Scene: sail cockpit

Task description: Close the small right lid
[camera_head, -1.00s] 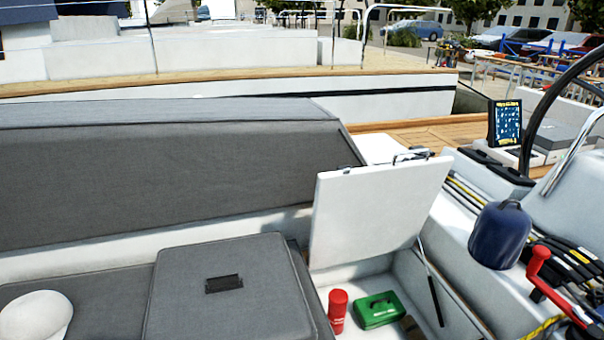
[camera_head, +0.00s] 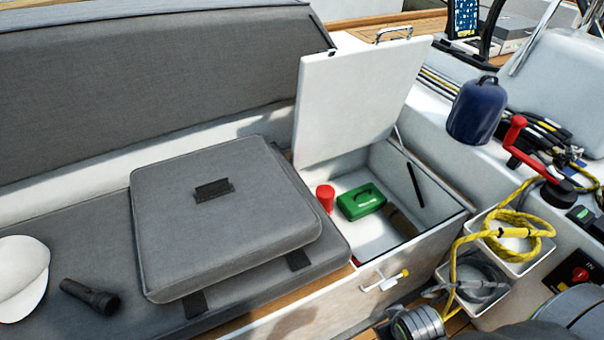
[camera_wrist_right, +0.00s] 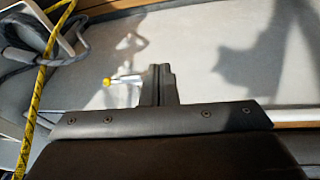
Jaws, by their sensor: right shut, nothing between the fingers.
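The small right lid (camera_head: 355,100) is a white panel standing open, nearly upright, with a metal handle (camera_head: 395,34) on its top edge. A dark strut (camera_head: 415,185) shows inside the open locker (camera_head: 440,212). The locker holds a red canister (camera_head: 325,197) and a green box (camera_head: 361,202). My right gripper (camera_wrist_right: 160,70) shows in the right wrist view, its fingers shut and empty. It is in front of a pale panel, beside a yellow-tipped latch (camera_wrist_right: 125,80); whether they touch is unclear. That latch appears on the locker front in the head view (camera_head: 385,281). My left gripper is not in view.
A grey cushion (camera_head: 225,215) lies left of the locker, with a black flashlight (camera_head: 90,297) and white cap (camera_head: 22,275) farther left. At right are a blue fender-like object (camera_head: 474,110), a red winch handle (camera_head: 512,132) and pouches with yellow rope (camera_head: 505,235).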

